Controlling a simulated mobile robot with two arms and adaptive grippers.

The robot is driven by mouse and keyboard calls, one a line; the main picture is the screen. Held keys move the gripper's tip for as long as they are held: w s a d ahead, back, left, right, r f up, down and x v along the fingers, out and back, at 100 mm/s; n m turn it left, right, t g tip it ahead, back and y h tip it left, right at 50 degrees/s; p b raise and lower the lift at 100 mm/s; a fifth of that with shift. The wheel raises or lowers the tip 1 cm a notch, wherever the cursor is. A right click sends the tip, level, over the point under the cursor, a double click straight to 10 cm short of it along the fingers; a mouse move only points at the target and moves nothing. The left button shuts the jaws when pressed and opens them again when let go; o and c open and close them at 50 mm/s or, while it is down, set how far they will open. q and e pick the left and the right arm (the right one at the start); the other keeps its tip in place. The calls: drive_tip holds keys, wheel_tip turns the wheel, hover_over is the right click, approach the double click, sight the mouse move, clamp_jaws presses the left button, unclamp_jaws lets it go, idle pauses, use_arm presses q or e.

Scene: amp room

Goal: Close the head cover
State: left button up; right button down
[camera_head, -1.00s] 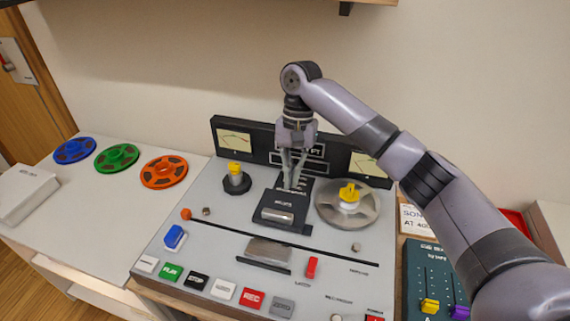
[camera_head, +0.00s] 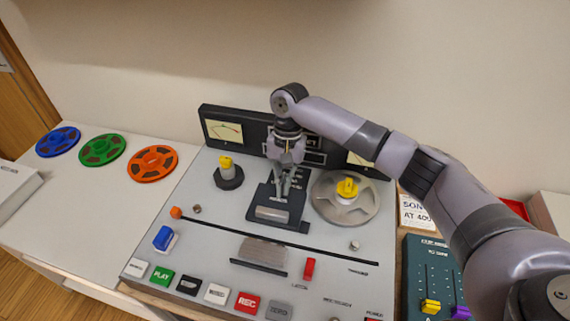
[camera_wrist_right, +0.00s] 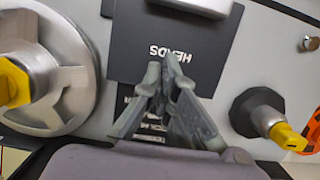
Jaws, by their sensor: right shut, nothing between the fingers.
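The head cover (camera_head: 262,196) is a dark plate in the middle of the tape deck, with a grey block (camera_head: 271,214) at its front edge. In the right wrist view the plate (camera_wrist_right: 203,65) shows the word HEADS upside down, and the block (camera_wrist_right: 200,5) is at the top edge. My right gripper (camera_head: 280,197) points down over the plate, shut and empty. In the wrist view its fingertips (camera_wrist_right: 168,60) overlap the plate beside the lettering; I cannot tell whether they touch it. My left gripper is not in view.
A silver reel (camera_head: 330,207) with a yellow knob lies right of the cover. A dark hub with a yellow top (camera_head: 228,176) stands to the left. The black meter panel (camera_head: 250,131) rises behind. Coloured reels (camera_head: 153,164) lie on the left table, which has free room.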

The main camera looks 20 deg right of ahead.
sight(279, 207)
drive_tip(key=shift+s+a+r+p, duration=0.2)
drive_tip(key=shift+s+a, duration=0.2)
drive_tip(key=shift+s, duration=0.15)
drive_tip(key=shift+s+a+r+p, duration=0.15)
drive_tip(key=shift+s+a, duration=0.2)
drive_tip(key=shift+s, duration=0.2)
drive_tip(key=shift+s+a, duration=0.25)
drive_tip(key=shift+s, duration=0.2)
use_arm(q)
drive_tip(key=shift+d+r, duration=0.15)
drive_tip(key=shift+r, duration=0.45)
use_arm(e)
drive_tip(key=shift+f, duration=0.1)
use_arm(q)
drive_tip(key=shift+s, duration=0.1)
